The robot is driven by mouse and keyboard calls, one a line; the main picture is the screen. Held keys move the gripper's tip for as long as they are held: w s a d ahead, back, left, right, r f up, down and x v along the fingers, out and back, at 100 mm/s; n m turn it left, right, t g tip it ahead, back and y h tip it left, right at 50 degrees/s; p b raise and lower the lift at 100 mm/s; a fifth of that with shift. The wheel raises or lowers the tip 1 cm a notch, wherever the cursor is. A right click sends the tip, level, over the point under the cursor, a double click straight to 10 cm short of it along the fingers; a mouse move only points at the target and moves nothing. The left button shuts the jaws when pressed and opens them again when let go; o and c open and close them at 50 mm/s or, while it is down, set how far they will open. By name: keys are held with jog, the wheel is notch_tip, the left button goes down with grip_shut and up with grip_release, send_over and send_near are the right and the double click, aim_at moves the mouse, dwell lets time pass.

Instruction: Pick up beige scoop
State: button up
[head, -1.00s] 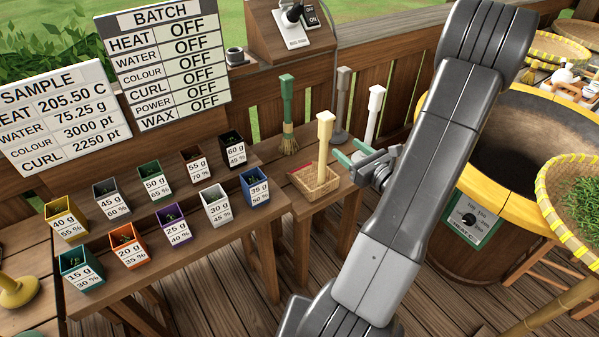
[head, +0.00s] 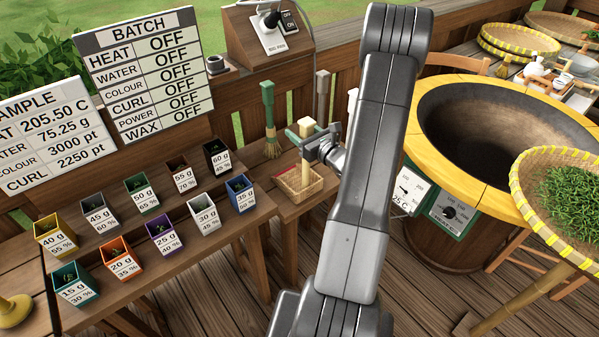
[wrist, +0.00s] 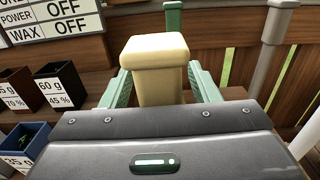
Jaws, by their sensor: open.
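The beige scoop (head: 305,154) stands upright, its lower end in a small wicker basket on the side table. Its thick block-shaped top also shows large in the wrist view (wrist: 155,62). My gripper (head: 309,131) is at the scoop's top. In the wrist view its two green fingers (wrist: 158,84) are open, one on each side of the beige top. A gap shows on the right side; on the left I cannot tell whether the finger touches. The scoop's lower part is hidden in the wrist view by the gripper body.
The basket (head: 290,192) sits on the small table. A green-handled brush (head: 269,120) stands behind it, with a grey-handled tool (head: 322,95) nearby. Several labelled boxes, including a blue one (head: 241,199), stand to the left. The big pan (head: 465,125) is at right.

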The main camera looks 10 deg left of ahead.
jog(key=shift+w+a, duration=0.35)
jog(key=shift+a, duration=0.05)
grip_shut()
jog(key=shift+r, duration=0.15)
